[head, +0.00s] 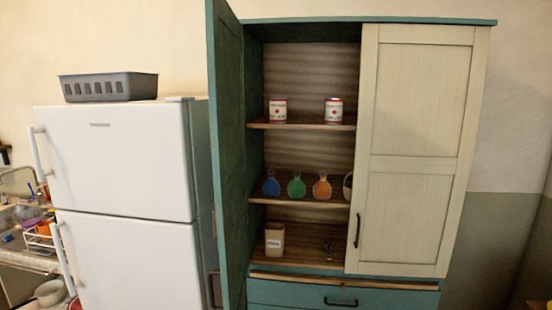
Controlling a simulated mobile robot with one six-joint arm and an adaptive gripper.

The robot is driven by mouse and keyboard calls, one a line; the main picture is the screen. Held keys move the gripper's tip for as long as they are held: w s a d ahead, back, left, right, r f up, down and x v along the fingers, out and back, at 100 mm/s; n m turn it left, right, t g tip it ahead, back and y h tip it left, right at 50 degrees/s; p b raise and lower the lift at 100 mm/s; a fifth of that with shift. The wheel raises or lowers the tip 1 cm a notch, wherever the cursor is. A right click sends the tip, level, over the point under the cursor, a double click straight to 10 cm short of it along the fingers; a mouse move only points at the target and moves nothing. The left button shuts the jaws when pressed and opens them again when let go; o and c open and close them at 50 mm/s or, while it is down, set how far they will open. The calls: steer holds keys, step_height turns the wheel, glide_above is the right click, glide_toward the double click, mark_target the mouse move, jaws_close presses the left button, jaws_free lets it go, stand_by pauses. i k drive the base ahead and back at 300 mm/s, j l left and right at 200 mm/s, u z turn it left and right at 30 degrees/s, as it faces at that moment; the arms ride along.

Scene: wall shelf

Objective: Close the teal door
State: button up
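The teal door (228,160) is the left door of a teal cabinet (300,22). It stands wide open, swung out toward me, hinged at the cabinet's left side. A dark handle (215,290) shows low at its edge. The cabinet's left half is exposed, with shelves inside. My gripper is not in view.
The cream right door (415,150) is shut. Two cans (278,110), several bottles (296,186) and a beige container (274,240) stand on the shelves. A white fridge (120,160) with a grey basket (108,87) on top stands close to the left.

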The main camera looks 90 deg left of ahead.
mark_target(223, 30)
steer(key=u, duration=1.9)
steer(key=k+j+u, duration=0.15)
steer(key=j+u, duration=0.2)
steer(key=j, duration=0.4)
steer(key=j+u, duration=0.4)
steer(key=j, duration=0.35)
